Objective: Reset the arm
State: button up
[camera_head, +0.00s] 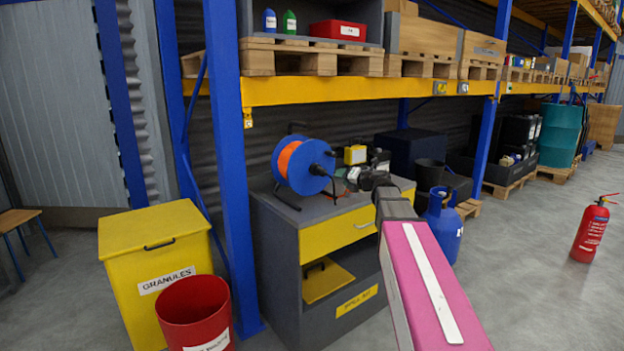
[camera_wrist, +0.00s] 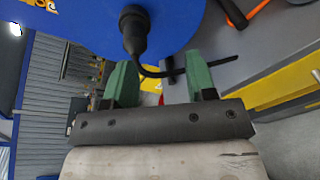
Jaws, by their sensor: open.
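My arm, pink with a white stripe, reaches from the lower right of the head view over the grey workbench. My gripper (camera_wrist: 160,80) shows two green fingers, set apart and open. In the head view, the dark wrist end is just right of the blue cable reel (camera_head: 318,158), and the fingertips are hard to make out there. In the wrist view, the reel's blue disc (camera_wrist: 185,22) fills the top. A black cable (camera_wrist: 150,72) comes from its black fitting and crosses the space between the fingers. I cannot tell whether it touches them.
The workbench (camera_head: 285,225) has a yellow drawer. A yellow granules bin (camera_head: 150,245) and red bucket (camera_head: 195,310) stand left. A blue rack post (camera_head: 228,150) rises beside the reel. A blue gas cylinder (camera_head: 443,225) and fire extinguisher (camera_head: 590,232) stand right, with clear floor between.

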jog(key=s+a+f+n+g+h, duration=0.15)
jog(key=s+f+n+g, duration=0.25)
jog(key=s+f+n, duration=0.45)
jog(key=s+a+f+n+g+h, duration=0.1)
jog(key=s+f+n+g+h, duration=0.3)
jog(key=f+n, duration=0.75)
jog(key=s+d+f+n+g+h, duration=0.2)
jog(key=s+f+n, duration=0.5)
jog(key=s+n, duration=0.2)
jog(key=s+d+f+n+g+h, duration=0.2)
jog(key=s+d+f+n, duration=0.1)
jog(key=s+f+n, duration=0.5)
jog(key=shift+s+d+f+n+g, duration=0.2)
jog(key=shift+s+f+n+g, duration=0.15)
jog(key=shift+s+n, duration=0.2)
